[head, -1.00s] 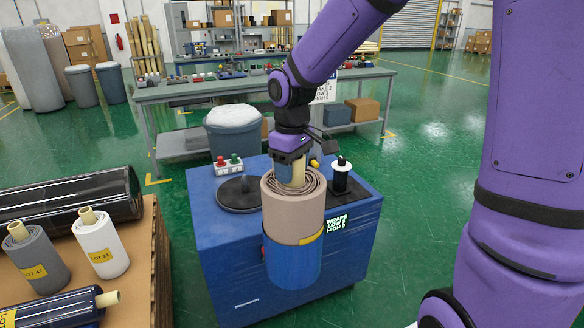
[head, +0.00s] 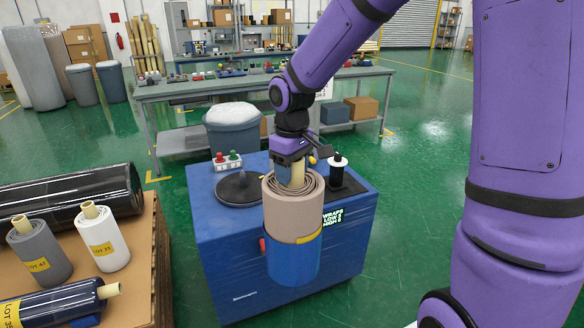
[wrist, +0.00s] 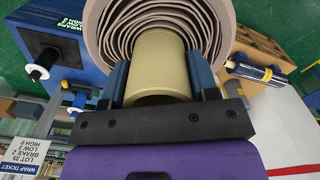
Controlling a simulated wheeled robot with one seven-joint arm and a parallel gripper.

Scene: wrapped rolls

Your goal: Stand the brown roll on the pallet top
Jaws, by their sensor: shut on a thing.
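The brown roll (head: 293,210) hangs upright in front of the blue machine, its lower part blue with a yellow band at the join. My gripper (head: 292,168) is above it, shut on its pale core (head: 297,175). In the wrist view the gripper's fingers (wrist: 162,85) lie on both sides of the core (wrist: 165,65), with the roll's coiled layers (wrist: 101,32) around it. The pallet top (head: 140,235) is a brown surface at the left, apart from the roll. The roll's underside is hidden.
On the pallet stand a grey roll (head: 40,255) and a white roll (head: 104,240). A black roll (head: 70,200) lies behind them and a dark roll (head: 55,305) lies in front. The blue wrapping machine (head: 225,260) carries a black turntable (head: 238,188) and a spool (head: 338,175).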

